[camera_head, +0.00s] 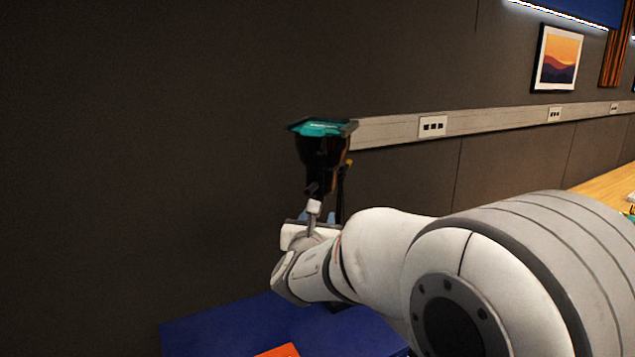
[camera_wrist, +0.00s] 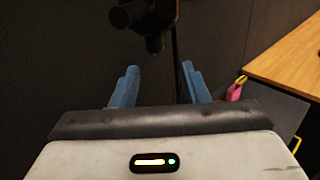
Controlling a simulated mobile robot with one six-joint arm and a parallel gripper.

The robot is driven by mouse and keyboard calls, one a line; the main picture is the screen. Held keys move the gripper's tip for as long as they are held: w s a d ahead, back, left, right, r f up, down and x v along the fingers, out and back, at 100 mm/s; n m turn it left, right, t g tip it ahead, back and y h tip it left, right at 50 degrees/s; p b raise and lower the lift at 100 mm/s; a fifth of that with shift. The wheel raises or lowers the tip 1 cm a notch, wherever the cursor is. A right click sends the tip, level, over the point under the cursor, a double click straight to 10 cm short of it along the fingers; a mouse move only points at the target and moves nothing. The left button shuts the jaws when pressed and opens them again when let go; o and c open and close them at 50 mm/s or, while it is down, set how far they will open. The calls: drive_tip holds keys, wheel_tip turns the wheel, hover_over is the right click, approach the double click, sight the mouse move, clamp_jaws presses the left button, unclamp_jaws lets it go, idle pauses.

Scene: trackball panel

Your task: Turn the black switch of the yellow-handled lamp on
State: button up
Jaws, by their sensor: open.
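A black lamp (camera_head: 322,158) with a teal top stands upright in front of the dark wall in the head view. A small yellow part (camera_head: 348,165) shows at its right side, perhaps its handle. In the wrist view the lower part of the black lamp (camera_wrist: 130,12) is at the top edge, with a dark stub below it; I cannot tell whether this is the switch or which way it is set. My gripper (camera_wrist: 160,78) is open, its two blue fingers apart and empty below the stub. In the head view my gripper (camera_head: 317,216) is just under the lamp, partly hidden by my arm.
A blue surface (camera_head: 220,330) with an orange patch (camera_head: 279,351) lies below my arm. A wall rail with sockets (camera_head: 432,126) runs to the right behind the lamp. In the wrist view a wooden tabletop (camera_wrist: 292,62) and a pink object (camera_wrist: 236,89) are at the right.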

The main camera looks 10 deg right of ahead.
drive_tip(key=x, duration=0.2)
drive_tip(key=p+x, duration=0.1)
drive_tip(key=x, duration=0.2)
drive_tip(key=p+x, duration=0.1)
drive_tip(key=x, duration=0.2)
drive_tip(key=shift+a+r, duration=0.25)
drive_tip(key=shift+r, duration=0.05)
drive_tip(key=shift+c, duration=0.4)
clamp_jaws()
